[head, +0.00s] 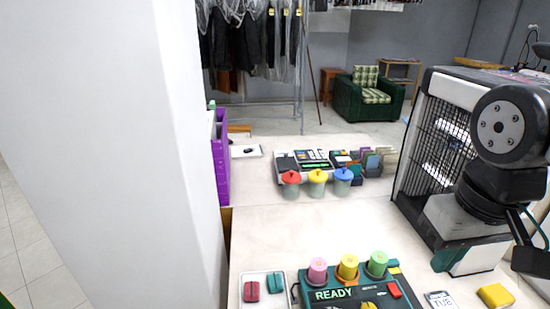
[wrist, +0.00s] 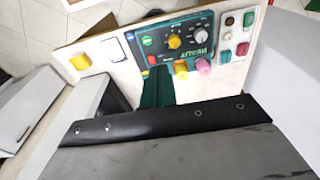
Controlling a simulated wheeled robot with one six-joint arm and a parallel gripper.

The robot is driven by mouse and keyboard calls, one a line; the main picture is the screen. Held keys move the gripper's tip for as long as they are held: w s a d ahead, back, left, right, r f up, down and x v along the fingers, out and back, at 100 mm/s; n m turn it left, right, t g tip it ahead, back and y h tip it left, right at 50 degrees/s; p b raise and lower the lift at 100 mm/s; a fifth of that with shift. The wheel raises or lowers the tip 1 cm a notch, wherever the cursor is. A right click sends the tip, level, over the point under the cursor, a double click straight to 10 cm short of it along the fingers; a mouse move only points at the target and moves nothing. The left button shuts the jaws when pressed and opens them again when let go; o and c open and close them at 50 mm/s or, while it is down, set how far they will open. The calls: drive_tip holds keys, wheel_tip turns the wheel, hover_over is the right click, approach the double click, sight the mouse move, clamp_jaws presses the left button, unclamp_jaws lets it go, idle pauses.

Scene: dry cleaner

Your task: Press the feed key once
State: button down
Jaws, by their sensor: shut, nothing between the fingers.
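The dark green machine (head: 334,306) stands at the bottom of the head view, its display reading READY. It also shows in the wrist view (wrist: 195,50), upside down, with a yellow knob (wrist: 174,41) and a grey dial. A red key (head: 394,290) sits at its right end in the head view; I see it in the wrist view (wrist: 152,60) too. I cannot read which key is the feed key. My gripper (head: 440,262) is shut and empty, right of the machine. In the wrist view its green fingers (wrist: 157,74) point at the machine's near edge and seem apart from it.
Pink (head: 317,270), yellow (head: 347,267) and green (head: 377,264) cylinders stand at the machine's back edge. A tray (head: 262,302) with red and green pieces is left. A card (head: 440,300) and yellow block (head: 495,295) lie right.

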drive_tip(key=shift+a, duration=0.35)
drive_tip(key=w+r+t, duration=0.2)
drive_tip(key=w, duration=1.6)
drive_tip(key=w+r+t, duration=0.2)
drive_tip(key=w, duration=1.7)
drive_tip(key=w+a+f+t, duration=0.1)
drive_tip(key=w+f, duration=0.4)
drive_tip(key=w, duration=0.5)
drive_tip(key=w+a+f+t, duration=0.1)
drive_tip(key=w+f, duration=0.4)
drive_tip(key=w, duration=0.4)
drive_tip(key=w+a+f+t, duration=0.1)
drive_tip(key=w+f, duration=0.4)
drive_tip(key=w, duration=0.5)
drive_tip(key=shift+w+a+f+t, duration=0.3)
drive_tip(key=shift+w+a+f, duration=0.05)
drive_tip(key=shift+a, duration=0.2)
